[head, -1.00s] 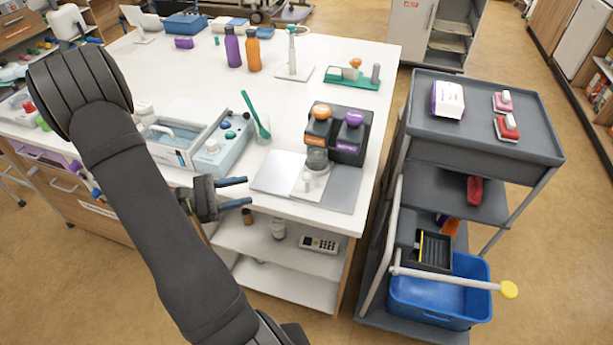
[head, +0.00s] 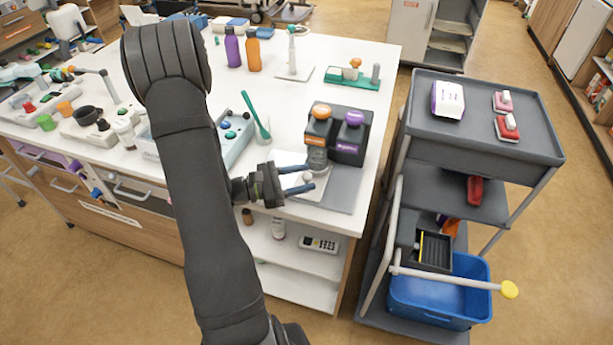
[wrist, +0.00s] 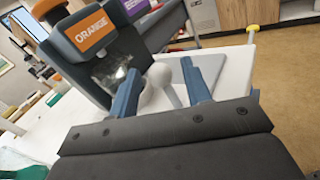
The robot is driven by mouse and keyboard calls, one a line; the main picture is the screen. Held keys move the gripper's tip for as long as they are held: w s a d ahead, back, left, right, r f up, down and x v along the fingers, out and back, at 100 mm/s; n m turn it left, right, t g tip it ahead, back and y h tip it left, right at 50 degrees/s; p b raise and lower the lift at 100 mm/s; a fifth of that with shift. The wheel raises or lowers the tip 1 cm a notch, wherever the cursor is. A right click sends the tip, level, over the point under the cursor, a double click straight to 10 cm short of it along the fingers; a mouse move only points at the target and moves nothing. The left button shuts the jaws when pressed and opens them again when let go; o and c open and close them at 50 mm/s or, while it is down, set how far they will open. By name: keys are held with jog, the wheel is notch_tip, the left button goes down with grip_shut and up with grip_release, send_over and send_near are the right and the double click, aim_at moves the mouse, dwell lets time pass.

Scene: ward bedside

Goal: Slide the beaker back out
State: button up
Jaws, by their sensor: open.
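The dispenser (head: 343,128) has an orange-knobbed side and a purple-knobbed side. A clear beaker (head: 317,158) stands under the orange side; in the wrist view the beaker (wrist: 112,70) shows below the ORANGE label. A white round-ended handle (wrist: 162,76) stands in front of the beaker, on a pale plate (head: 312,190). My gripper (head: 307,178) is open, low over the plate, facing the handle. In the wrist view the handle shows between the two blue fingers, nearer the left one; I cannot tell whether they touch.
Orange and purple bottles (head: 233,48) stand farther back. A grey cart (head: 480,130) stands right of the counter (head: 385,70), across a narrow gap.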

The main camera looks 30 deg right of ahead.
jog(key=shift+s+d, duration=0.15)
jog(key=shift+d, duration=0.6)
jog(key=shift+c, duration=0.2)
grip_shut()
jog(key=w+a, duration=0.8)
jog(key=shift+w+a, duration=0.1)
jog(key=shift+o, duration=0.2)
grip_release()
jog(key=shift+w+a, duration=0.1)
jog(key=shift+r, duration=0.1)
